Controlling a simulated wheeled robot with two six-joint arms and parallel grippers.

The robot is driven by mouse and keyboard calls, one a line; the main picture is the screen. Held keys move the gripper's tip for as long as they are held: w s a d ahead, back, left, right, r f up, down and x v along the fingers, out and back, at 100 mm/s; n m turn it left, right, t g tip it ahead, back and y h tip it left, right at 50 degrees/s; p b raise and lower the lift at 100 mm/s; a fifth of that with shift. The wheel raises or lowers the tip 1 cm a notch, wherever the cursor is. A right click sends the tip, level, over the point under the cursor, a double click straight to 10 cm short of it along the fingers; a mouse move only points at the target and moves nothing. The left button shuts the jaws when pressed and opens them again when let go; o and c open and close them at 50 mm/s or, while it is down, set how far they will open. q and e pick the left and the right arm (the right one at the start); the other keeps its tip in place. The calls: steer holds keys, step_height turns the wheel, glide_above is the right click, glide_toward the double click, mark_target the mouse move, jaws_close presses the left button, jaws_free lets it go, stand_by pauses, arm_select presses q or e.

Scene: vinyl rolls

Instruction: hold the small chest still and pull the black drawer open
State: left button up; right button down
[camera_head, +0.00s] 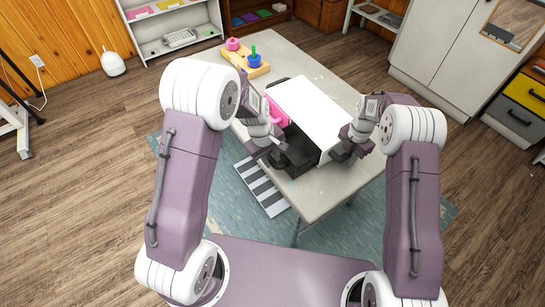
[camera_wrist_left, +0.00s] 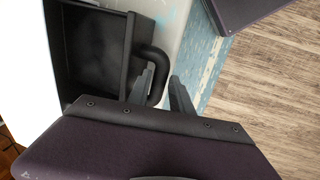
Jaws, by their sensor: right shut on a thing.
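The small white chest (camera_head: 308,108) stands on the table. Its black drawer (camera_head: 299,150) is pulled partly out toward me; the left wrist view looks into its empty-looking dark inside (camera_wrist_left: 92,48). My left gripper (camera_head: 272,148) is at the drawer's front. In the left wrist view its fingers (camera_wrist_left: 163,82) are apart, one on each side of the black handle (camera_wrist_left: 157,57), with a gap visible. My right gripper (camera_head: 342,151) is shut at the chest's near right edge; its exact contact is hard to see.
A pink part (camera_head: 276,104) juts from the chest's left side beside my left gripper. A wooden peg toy (camera_head: 249,68) stands at the table's far left corner. The grey table (camera_head: 322,196) has bare room in front and right. A striped mat (camera_head: 262,187) lies on the left below.

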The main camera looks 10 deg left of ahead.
steer(key=shift+s+f, duration=0.2)
arm_select(q)
step_height(320, 180, up, 12)
steer(key=s+a, duration=0.1)
steer(key=shift+s+a+f, duration=0.15)
steer(key=shift+s+a, duration=0.2)
steer(key=shift+s, duration=0.05)
arm_select(e)
steer(key=c, duration=1.1)
jaws_free()
steer(key=shift+w, duration=0.1)
steer(key=shift+c, duration=0.2)
arm_select(q)
steer(key=shift+w, duration=0.15)
arm_select(e)
steer(key=shift+w, duration=0.15)
